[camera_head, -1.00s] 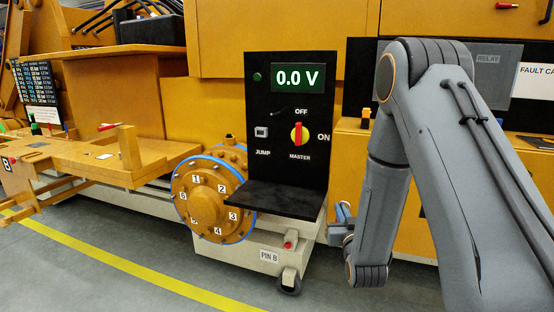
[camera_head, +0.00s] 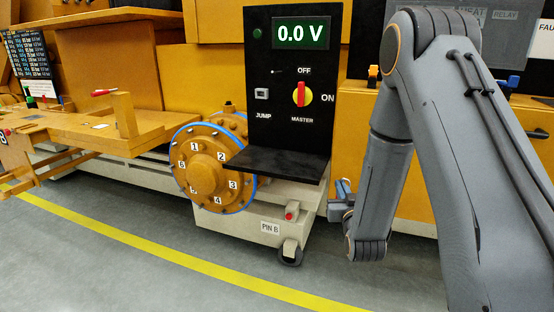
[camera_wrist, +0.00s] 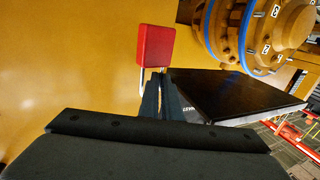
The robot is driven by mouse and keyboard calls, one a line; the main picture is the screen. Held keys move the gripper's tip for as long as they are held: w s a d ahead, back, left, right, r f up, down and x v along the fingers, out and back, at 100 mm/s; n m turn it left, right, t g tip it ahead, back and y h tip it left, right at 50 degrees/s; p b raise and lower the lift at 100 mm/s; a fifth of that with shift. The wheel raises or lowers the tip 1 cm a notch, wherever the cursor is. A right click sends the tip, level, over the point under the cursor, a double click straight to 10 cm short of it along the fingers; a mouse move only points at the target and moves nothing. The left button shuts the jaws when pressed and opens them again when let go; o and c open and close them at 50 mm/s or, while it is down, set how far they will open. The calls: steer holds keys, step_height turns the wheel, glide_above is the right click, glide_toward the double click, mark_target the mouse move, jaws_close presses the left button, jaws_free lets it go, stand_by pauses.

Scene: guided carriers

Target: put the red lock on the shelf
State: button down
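The red lock (camera_wrist: 155,46) shows in the wrist view, its red body beyond my fingertips and its metal shackle toward me. My gripper (camera_wrist: 160,88) has its dark fingers close together at the shackle and appears shut on it. In the head view my gripper (camera_head: 342,192) hangs low, right of the black panel; the lock cannot be made out there. The black shelf (camera_head: 280,165) juts from the foot of the panel (camera_head: 262,100). In the wrist view a bare black slab (camera_wrist: 235,95), apparently this shelf, lies right of the lock, apart from it.
An orange round flange (camera_head: 207,172) with numbered bolts stands left of the shelf. A pale wheeled base (camera_head: 240,228) marked PIN B is below. An orange bench (camera_head: 75,130) is at left. Grey floor with a yellow line (camera_head: 150,260) is clear in front.

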step_height(320, 180, up, 5)
steer(key=p, duration=0.3)
stand_by(0.5)
